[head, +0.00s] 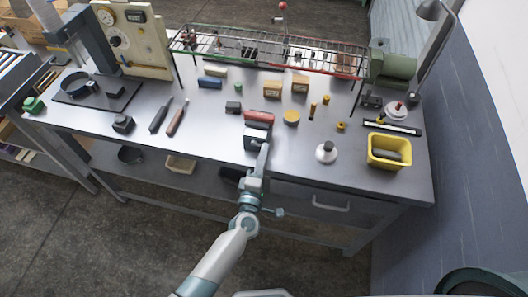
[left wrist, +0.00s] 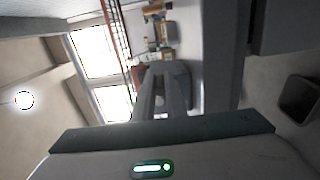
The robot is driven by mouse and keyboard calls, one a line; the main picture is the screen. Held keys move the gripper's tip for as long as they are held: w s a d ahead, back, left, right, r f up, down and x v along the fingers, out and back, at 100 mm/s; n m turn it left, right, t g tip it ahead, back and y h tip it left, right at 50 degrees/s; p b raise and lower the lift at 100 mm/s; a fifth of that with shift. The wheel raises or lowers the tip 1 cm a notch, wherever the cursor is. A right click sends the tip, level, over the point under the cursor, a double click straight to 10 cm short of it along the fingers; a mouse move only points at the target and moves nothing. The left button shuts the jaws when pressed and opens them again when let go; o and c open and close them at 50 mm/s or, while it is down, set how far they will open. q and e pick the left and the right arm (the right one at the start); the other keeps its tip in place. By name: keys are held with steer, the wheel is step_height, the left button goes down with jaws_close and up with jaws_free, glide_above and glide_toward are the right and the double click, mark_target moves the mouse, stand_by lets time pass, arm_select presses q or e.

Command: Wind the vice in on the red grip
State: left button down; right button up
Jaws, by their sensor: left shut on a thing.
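The grey vice (head: 255,131) is at the front edge of the bench, near the middle in the head view. The red grip (head: 259,116) lies across its top, at the jaws; I cannot tell whether both jaws touch it. My left gripper (head: 263,150) reaches up from the floor side to the front of the vice. It is shut on what seems to be the vice's handle, mostly hidden by the fingers. In the left wrist view the fingers (left wrist: 161,92) point at the grey vice body (left wrist: 181,82), with a reddish part beside them. My right gripper is not in view.
Behind the vice stand wooden blocks (head: 272,90) and a yellow disc (head: 291,117). Two dark-bladed tools (head: 160,115) lie left. A white-based knob (head: 326,152) and a yellow bin (head: 389,162) stand right. A wire rack (head: 270,50) spans the back.

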arm_select(q)
steer(key=shift+f+m, duration=0.45)
steer(key=shift+m, duration=0.55)
steer(key=shift+a, duration=0.1)
steer(key=c, duration=1.8)
jaws_free()
steer(key=b+v, duration=0.5)
steer(key=v, duration=1.2)
steer(key=shift+s, duration=0.2)
